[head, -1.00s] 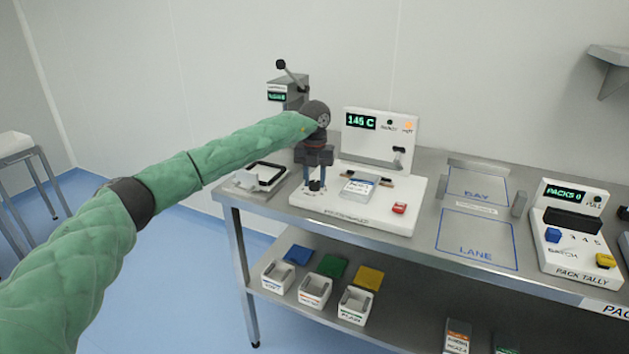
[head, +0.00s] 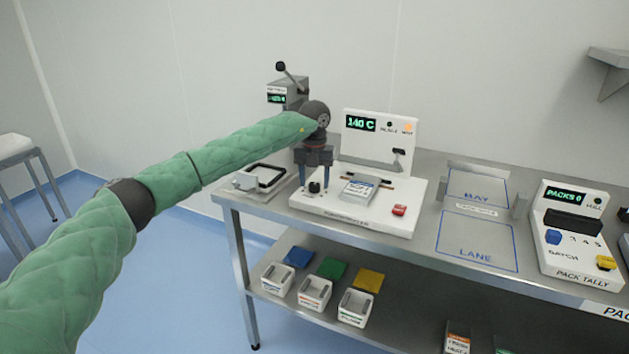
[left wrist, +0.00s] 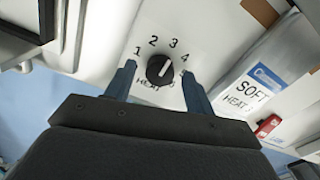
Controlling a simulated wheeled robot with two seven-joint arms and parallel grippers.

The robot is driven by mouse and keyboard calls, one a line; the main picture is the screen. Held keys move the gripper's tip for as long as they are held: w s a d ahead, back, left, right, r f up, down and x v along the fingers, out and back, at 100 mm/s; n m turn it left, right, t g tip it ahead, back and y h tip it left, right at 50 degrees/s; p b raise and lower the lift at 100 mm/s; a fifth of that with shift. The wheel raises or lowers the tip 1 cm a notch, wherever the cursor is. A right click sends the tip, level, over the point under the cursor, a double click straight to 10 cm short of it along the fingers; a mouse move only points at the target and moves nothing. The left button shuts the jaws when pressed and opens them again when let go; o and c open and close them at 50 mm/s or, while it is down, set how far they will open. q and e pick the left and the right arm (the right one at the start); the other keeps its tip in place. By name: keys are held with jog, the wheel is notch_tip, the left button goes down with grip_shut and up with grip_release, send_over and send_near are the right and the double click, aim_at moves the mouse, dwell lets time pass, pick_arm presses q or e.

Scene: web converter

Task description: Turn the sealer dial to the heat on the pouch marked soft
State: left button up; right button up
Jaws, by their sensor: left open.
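The black sealer dial (head: 314,187) sits at the front left of the white sealer (head: 370,222). In the left wrist view the dial (left wrist: 160,69) has numbers from 1 to 5 around it, and its white mark points up, roughly between 2 and 3. My left gripper (head: 315,184) is open, pointing down, with one finger on each side of the dial and gaps between. The sealer's green display (head: 361,123) reads 140 C. The pouch (head: 358,191) lies on the sealer; in the left wrist view it (left wrist: 250,90) reads SOFT and HEAT, with a figure that looks like 3.
A red button (head: 399,210) is right of the pouch. A scale-like tray (head: 262,180) stands left of the sealer. The marked bay and lane (head: 475,240) are empty. The pack tally (head: 575,255) stands at right. White bins (head: 315,293) are on the lower shelf.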

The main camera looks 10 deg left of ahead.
aim_at(314, 184)
pick_arm(q)
notch_tip(314, 184, up, 7)
jog(key=shift+f+b, duration=0.15)
jog(key=shift+b, duration=0.55)
jog(key=shift+r, duration=0.4)
pick_arm(e)
jog(key=a+f, duration=0.2)
jog(key=f, duration=0.1)
jog(key=shift+w, duration=0.35)
jog(key=shift+d, duration=0.15)
